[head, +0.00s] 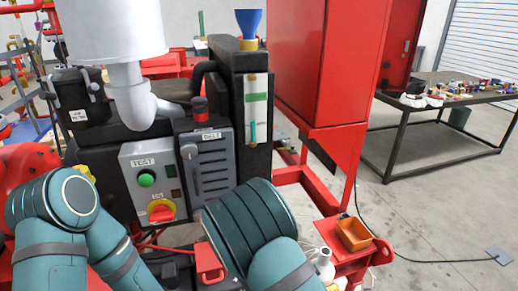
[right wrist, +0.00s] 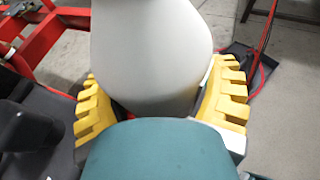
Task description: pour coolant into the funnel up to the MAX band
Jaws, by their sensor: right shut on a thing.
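A blue funnel (head: 249,22) stands upright in a yellow collar on top of the dark tank (head: 225,55). The tank's front has a pale upright gauge strip (head: 257,86) with a green band across it and a darker green mark lower down. In the right wrist view, my right gripper (right wrist: 155,82) has its yellow fingers on both sides of a smooth pale grey-white container (right wrist: 150,45). Its top and any opening cannot be made out. A white bottle (head: 324,264) shows partly behind my right arm in the head view. My left gripper is out of view.
A grey panel with a green TEST button (head: 146,178) and a red-yellow rotary switch (head: 161,210) faces me. A tall red cabinet (head: 318,60) stands right of the tank. An orange bin (head: 354,234) sits on a red shelf. A cluttered table (head: 440,90) is farther right.

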